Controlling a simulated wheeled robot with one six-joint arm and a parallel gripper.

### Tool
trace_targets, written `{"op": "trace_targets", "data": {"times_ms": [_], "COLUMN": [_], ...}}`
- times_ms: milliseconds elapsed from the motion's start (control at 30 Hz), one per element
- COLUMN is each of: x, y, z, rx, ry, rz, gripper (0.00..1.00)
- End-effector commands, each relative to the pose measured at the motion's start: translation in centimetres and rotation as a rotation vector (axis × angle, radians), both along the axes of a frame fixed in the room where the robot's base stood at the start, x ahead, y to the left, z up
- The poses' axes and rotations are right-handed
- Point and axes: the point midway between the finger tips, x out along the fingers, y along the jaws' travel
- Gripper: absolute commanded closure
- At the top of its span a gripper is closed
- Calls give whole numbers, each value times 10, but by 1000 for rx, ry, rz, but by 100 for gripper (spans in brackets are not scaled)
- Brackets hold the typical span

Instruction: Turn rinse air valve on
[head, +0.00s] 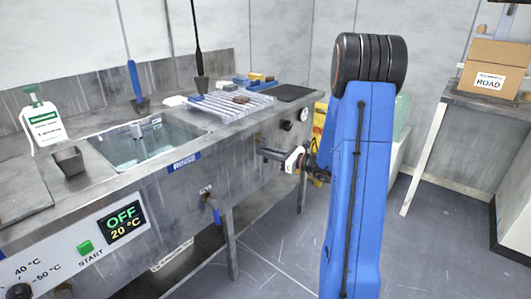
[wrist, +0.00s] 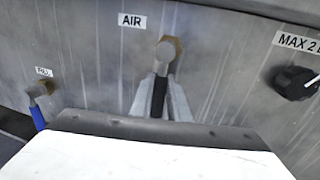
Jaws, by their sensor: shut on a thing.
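The air valve (wrist: 170,47) has a brass-coloured fitting under an "AIR" label (wrist: 131,20) on the grey metal panel. Its black handle (wrist: 157,98) points down from the fitting, slightly to the left. My gripper (wrist: 160,100) is shut on this handle, with one grey finger on each side of it. In the head view my gripper (head: 270,154) reaches left to the front of the sink bench, below the knob. The valve handle cannot be made out clearly there.
A blue-handled valve (wrist: 38,112) is left of the air valve; it also shows in the head view (head: 213,209). A black knob (wrist: 293,83) with a "MAX 2" label is to the right. The sink (head: 140,145) and a ribbed rack (head: 228,106) are above. Floor is clear in front.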

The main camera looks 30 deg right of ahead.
Motion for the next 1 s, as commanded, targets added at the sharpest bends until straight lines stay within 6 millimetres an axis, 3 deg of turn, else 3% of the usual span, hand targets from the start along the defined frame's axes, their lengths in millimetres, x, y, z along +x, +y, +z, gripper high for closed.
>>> {"op": "trace_targets", "data": {"times_ms": [367,1000], "x": [2,11], "y": [-6,-30], "z": [1,12], "rx": [-116,-665], "ry": [-41,-241], "rz": [0,0], "gripper": [100,100]}}
